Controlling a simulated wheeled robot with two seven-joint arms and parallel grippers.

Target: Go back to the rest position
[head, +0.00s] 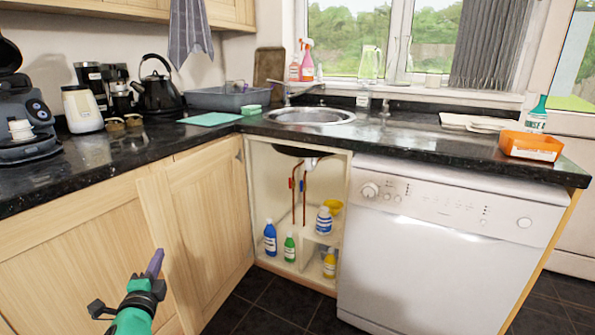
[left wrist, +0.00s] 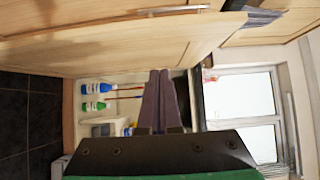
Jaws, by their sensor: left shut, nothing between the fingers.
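My left gripper (head: 155,262) is in the lower left of the head view, in front of the wooden cabinet doors. Its purple fingers are shut with nothing between them. The fingers (left wrist: 158,75) also show together in the middle of the left wrist view, in front of the open sink cabinet. My right gripper is not in view.
The cabinet door (head: 205,220) stands near my left gripper. The open sink cabinet (head: 268,185) holds several bottles, including a blue one (head: 270,238). A white dishwasher (head: 440,260) stands at its right. The black countertop (head: 420,140) runs above. Dark floor tiles (head: 270,305) are clear in front.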

